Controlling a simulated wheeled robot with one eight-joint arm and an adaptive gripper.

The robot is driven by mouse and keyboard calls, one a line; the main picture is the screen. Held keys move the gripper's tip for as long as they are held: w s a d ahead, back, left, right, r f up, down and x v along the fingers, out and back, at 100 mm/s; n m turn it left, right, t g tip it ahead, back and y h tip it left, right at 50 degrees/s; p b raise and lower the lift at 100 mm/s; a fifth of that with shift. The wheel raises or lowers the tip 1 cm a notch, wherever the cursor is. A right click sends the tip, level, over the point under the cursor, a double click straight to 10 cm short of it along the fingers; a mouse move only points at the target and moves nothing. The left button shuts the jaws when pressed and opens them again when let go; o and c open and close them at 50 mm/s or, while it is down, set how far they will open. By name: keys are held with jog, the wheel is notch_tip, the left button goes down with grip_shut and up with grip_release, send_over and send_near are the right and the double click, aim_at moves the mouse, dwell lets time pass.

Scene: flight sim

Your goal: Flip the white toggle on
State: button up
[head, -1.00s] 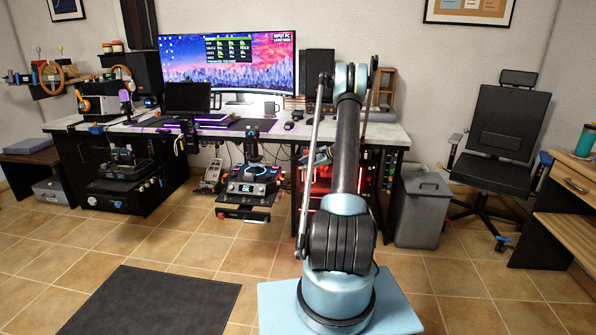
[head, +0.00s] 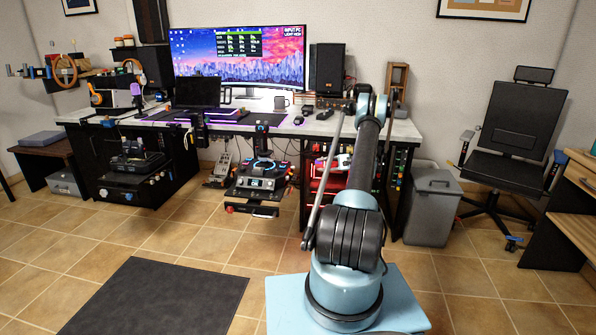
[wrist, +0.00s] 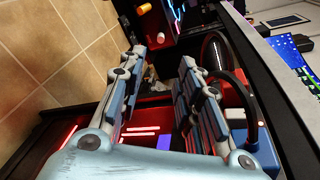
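My gripper (wrist: 163,60) shows in the wrist view with its two blue-grey jointed fingers well apart and nothing held between them. An orange knob (wrist: 145,10) is close by on the same panel. In the head view, my arm rises in front of the desk's right part, and the gripper cannot be made out clearly. The toggle cannot be made out there either.
The desk (head: 400,131) carries a wide monitor (head: 240,55) and speakers. A red-lit computer case (head: 325,178) stands under it, beside a panel with coloured controls. A control console (head: 262,180) stands in front. A grey bin (head: 432,205) and a black chair (head: 515,130) are at right.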

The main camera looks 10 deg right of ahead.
jog(key=x, duration=1.4)
jog(key=shift+a, duration=0.35)
